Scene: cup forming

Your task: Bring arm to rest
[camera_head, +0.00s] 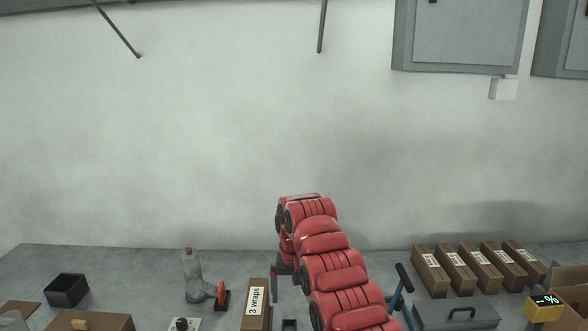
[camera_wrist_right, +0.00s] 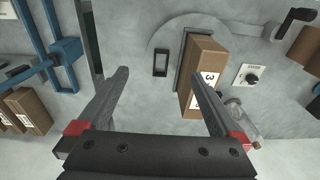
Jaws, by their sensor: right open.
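My right arm (camera_head: 335,270) is red and reaches over the table in the head view. Its gripper (camera_head: 286,280) points down and is partly hidden by the arm. In the right wrist view the two fingers (camera_wrist_right: 160,78) are spread wide with nothing held between them. A brown box labelled "3 wraps" (camera_head: 256,305) stands beside the gripper, to its left in the head view. In the wrist view this box (camera_wrist_right: 206,62) lies beyond the right finger and partly behind it; I cannot tell the exact gap. My left gripper is not in view.
A blue frame with a black handle (camera_head: 402,280) stands right of the arm. Several brown boxes (camera_head: 465,270) line the back right, behind a grey handled case (camera_head: 460,312). A bottle (camera_head: 192,272), a red-and-black item (camera_head: 221,295) and a black bin (camera_head: 67,290) stand left.

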